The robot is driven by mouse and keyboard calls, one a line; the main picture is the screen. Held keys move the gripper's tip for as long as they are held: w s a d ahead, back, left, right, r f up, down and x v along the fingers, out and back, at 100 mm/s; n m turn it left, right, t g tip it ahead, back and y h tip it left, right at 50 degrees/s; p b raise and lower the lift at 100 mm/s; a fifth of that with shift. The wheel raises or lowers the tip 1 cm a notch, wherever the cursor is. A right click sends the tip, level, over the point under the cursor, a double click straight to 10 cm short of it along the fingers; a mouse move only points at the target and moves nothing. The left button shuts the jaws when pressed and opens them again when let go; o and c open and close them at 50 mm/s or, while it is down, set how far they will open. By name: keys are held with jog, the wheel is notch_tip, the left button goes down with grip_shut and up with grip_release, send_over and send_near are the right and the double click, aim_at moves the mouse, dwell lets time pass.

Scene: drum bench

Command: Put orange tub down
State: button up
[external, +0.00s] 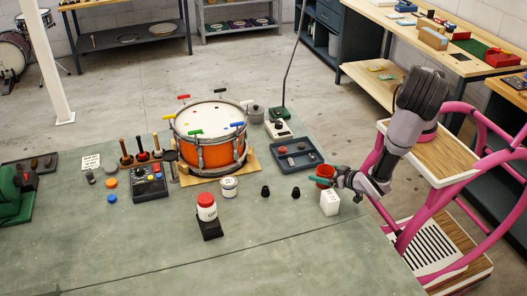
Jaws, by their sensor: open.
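My gripper (340,180) is at the tub's right side, reaching in from the right. Its fingers partly cover the tub. The jaws are open. Whether a finger still touches the tub, and whether the tub's base rests fully on the bench, is too small to tell.
A white box (330,203) stands close below my gripper. The dark tray (297,155) lies behind the tub. Two small black pieces stand to the left. An orange drum (211,145) sits mid-bench. The front bench surface (290,255) is clear.

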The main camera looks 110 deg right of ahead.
jog(key=v, duration=0.9)
jog(key=shift+s+a+r, duration=0.15)
jog(key=shift+a+r, duration=0.05)
jog(key=shift+a, duration=0.05)
jog(key=w+a+r+t+y, duration=0.1)
jog(key=w+a+r+y, duration=0.6)
jog(key=w, duration=0.3)
notch_tip(320, 180, up, 17)
jog(key=w+a+n+t+y, duration=0.1)
jog(key=w+n+t+y, duration=0.15)
jog(key=y, duration=0.55)
jog(key=s+d+r+n+y, duration=0.1)
jog(key=s+d+r+n, duration=0.15)
jog(key=r, duration=0.35)
jog(key=s+d+r+n+y, duration=0.1)
jog(key=s+r, duration=0.3)
jog(key=r, duration=0.1)
jog(key=s+d+r+n+h, duration=0.1)
jog(key=s+d+r, duration=0.1)
jog(key=s+d, duration=0.2)
jog(key=s+d+r+n+g+h, duration=0.1)
jog(key=s+d, duration=0.4)
jog(key=s, duration=0.6)
jog(key=shift+d+r+n, duration=0.2)
jog(key=shift+r+n, duration=0.5)
jog(key=shift+r, duration=0.15)
